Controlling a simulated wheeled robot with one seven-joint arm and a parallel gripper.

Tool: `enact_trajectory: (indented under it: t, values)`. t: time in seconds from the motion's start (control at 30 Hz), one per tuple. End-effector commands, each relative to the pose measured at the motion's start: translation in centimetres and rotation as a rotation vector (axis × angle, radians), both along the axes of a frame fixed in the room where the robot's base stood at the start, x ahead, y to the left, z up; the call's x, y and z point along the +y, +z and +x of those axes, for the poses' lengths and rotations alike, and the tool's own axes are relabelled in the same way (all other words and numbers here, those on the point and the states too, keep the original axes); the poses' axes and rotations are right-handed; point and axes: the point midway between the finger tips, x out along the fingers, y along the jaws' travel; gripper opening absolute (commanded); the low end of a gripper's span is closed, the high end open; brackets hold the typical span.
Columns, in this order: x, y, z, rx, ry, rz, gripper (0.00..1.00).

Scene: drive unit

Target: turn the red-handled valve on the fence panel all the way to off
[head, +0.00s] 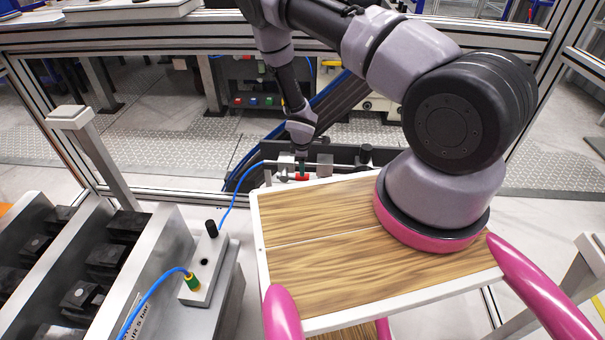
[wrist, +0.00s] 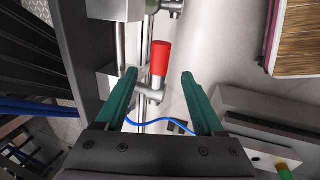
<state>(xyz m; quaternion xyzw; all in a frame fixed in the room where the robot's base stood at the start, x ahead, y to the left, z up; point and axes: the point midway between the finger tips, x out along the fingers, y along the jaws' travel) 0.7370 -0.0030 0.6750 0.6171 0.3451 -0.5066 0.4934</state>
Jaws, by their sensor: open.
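The valve's red handle (wrist: 160,58) shows in the wrist view as a red cylinder on a metal stem, joined to a metal fitting (wrist: 148,95) and pipe. In the head view the red handle (head: 300,177) shows as a small red piece past the far edge of the wooden top. My gripper (wrist: 160,75) is open, with one green finger on each side of the handle's line. The red grip lies between and a little beyond the fingertips in the picture. I see gaps on both sides; the depth between fingers and handle is hard to tell. In the head view my gripper (head: 303,165) is small and partly hidden.
A wooden-topped cart (head: 320,225), which carries my arm, fills the middle. A grey box with a blue hose (head: 205,265) stands left of it, beside a rack of black blocks (head: 105,260). Metal pipe and dark fence framing (wrist: 85,60) run close to the left finger.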

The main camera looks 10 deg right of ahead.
Motion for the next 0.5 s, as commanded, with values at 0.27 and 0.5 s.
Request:
enact_trajectory:
  t: [0.27,0.5]
  values:
    - [-0.4,-5.2,1.3,0.001,-0.001,0.000,0.70]
    - [-0.6,-7.4,1.9,0.001,-0.002,0.001,0.70]
